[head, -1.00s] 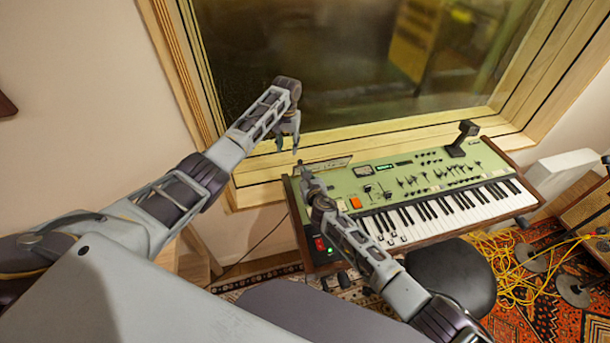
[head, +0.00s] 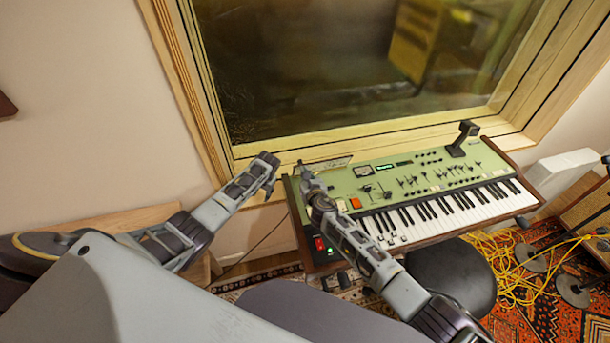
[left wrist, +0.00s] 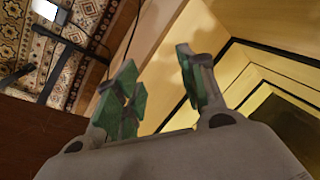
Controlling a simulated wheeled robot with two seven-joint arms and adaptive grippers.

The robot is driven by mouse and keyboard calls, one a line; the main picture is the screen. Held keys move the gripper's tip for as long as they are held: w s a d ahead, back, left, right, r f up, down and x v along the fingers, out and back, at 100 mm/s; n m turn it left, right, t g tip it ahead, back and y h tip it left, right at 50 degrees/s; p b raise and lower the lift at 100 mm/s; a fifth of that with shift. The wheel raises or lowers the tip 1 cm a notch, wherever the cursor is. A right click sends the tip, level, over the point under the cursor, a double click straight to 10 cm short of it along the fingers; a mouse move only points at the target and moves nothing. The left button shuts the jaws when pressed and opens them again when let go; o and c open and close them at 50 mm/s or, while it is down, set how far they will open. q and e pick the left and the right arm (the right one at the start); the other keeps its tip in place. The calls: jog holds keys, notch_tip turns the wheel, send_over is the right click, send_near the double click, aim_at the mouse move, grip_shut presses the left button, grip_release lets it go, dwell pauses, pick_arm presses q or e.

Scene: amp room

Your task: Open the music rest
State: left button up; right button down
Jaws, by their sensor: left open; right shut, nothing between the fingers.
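The green keyboard (head: 408,188) has wooden end cheeks and stands below the window. A thin plate that looks like the music rest (head: 332,163) shows at its back left edge; its exact angle is hard to tell. My left gripper (head: 270,172) is just left of the keyboard's back left corner, apart from the plate. In the left wrist view its green-padded fingers (left wrist: 158,82) are spread with nothing between them. My right gripper (head: 304,170) is shut and empty over the keyboard's back left corner, close to the plate's left end. Whether it touches is unclear.
The window sill (head: 300,150) runs close behind the keyboard. A black lamp-like piece (head: 462,138) stands at its back right. A dark round stool (head: 452,276) is in front. Yellow cables (head: 505,275) lie on the rug at right. Bare wall is left of my left gripper.

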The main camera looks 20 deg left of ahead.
aim_at(302, 164)
pick_arm(q)
jog(key=s+d+f+m+h, duration=0.1)
jog(key=s+d+f, duration=0.3)
jog(key=s+f, duration=0.75)
jog(key=s+d+f+m, duration=0.1)
jog(key=s+d+f, duration=0.3)
jog(key=s+f, duration=0.75)
jog(key=s+d+f, duration=0.3)
jog(key=s, duration=0.7)
jog(key=s+d+f+h, duration=0.1)
jog(key=s+d+f, duration=0.2)
jog(key=s, duration=0.7)
jog(key=s+d+f+h, duration=0.1)
jog(key=s+d+f, duration=0.2)
jog(key=s, duration=0.7)
notch_tip(302, 164, down, 2)
jog(key=shift+s+d, duration=0.35)
pick_arm(e)
jog(key=shift+w+r, duration=0.1)
